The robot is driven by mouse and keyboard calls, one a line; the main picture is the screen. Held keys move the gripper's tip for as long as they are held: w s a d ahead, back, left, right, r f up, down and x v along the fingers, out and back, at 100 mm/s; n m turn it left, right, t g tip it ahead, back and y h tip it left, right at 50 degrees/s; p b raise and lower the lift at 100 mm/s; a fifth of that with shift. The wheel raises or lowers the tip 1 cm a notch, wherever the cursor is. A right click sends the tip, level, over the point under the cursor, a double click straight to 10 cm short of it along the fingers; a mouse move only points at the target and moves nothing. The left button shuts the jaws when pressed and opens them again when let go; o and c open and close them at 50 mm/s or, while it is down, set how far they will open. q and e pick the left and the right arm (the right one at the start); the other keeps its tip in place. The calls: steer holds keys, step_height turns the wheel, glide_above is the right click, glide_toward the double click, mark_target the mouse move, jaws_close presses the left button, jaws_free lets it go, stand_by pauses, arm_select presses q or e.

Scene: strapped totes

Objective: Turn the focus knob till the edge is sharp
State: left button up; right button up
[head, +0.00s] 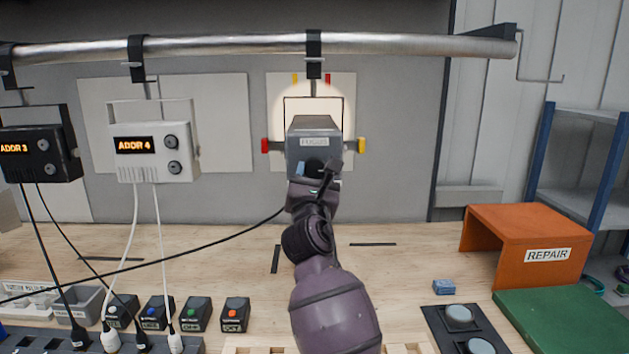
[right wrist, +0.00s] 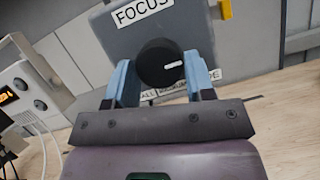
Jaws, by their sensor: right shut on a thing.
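The grey focus unit (head: 314,125), labelled FOCUS, hangs from the overhead pipe, with a red piece on its left side and a yellow one on its right. Its black focus knob (right wrist: 162,64) has a white mark pointing right and slightly up. My right gripper (head: 316,172) is shut on the knob, one blue finger on each side in the right wrist view (right wrist: 163,82). A pale round light patch (head: 342,88) lies on the white panel behind the unit; its edge looks soft, and the unit hides its lower part. My left gripper is not in view.
Two lamp boxes, black ADDR 3 (head: 40,155) and white ADDR 4 (head: 152,160), hang at left. Several small switch boxes and plugs line the bench front left. A blue block (head: 444,287), orange REPAIR stand (head: 530,235) and green mat (head: 560,320) are at right.

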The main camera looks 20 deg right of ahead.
steer(key=shift+m+g+h, duration=0.4)
steer(key=shift+m+h, duration=0.1)
steer(key=shift+m, duration=0.8)
steer(key=o, duration=0.9)
steer(key=shift+f, duration=0.15)
